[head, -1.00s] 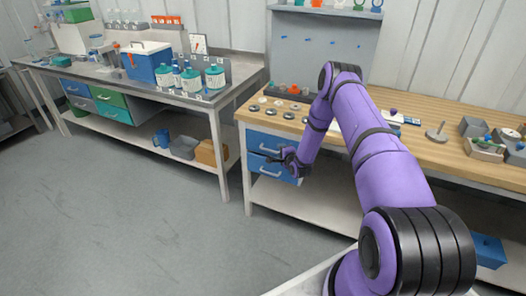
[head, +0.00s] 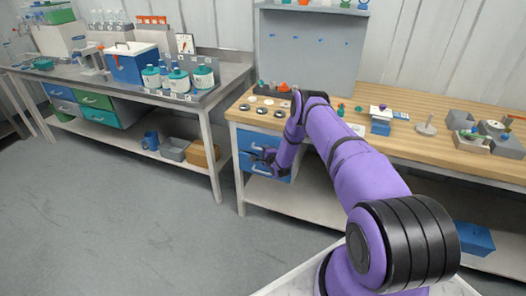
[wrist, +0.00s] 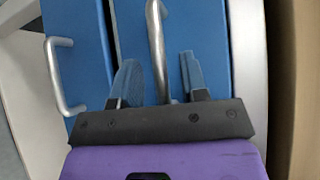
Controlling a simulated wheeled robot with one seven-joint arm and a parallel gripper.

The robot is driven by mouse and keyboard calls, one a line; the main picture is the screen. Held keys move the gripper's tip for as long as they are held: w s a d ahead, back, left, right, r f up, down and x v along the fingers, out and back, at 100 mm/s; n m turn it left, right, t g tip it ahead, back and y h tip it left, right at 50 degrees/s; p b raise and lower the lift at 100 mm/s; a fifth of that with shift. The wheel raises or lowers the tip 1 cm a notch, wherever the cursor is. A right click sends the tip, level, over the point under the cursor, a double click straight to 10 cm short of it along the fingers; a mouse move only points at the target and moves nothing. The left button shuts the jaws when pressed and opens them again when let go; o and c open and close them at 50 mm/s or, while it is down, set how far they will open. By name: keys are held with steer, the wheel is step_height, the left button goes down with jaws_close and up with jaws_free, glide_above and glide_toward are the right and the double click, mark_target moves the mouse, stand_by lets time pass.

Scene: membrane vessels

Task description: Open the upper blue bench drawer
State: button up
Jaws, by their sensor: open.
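The upper blue drawer (head: 252,138) sits under the wooden-topped bench, with the lower blue drawer (head: 250,162) below it. Both look shut. In the wrist view, the upper drawer (wrist: 215,35) is at the right and the lower drawer (wrist: 88,45) at the left, as the view is turned sideways. My gripper (wrist: 158,78) is open. Its two fingers stand on either side of the upper drawer's metal handle (wrist: 156,35), whose near end is hidden by the gripper body. The lower drawer's handle (wrist: 62,80) is clear of the fingers. In the head view, my gripper (head: 266,156) is at the drawer fronts.
The bench's wooden top (head: 450,148) overhangs above the drawers and carries small parts. A pale lower shelf (head: 300,203) runs under them. A second bench (head: 205,105) with bottles stands to the left. The grey floor (head: 120,225) in front is clear.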

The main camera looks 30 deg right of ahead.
steer(key=shift+w+d+f, duration=0.1)
steer(key=shift+w, duration=0.6)
steer(key=shift+c, duration=0.2)
jaws_close()
steer(key=s+a, duration=1.6)
steer(key=a, duration=0.4)
steer(key=shift+a, duration=0.3)
steer(key=shift+o, duration=0.2)
jaws_free()
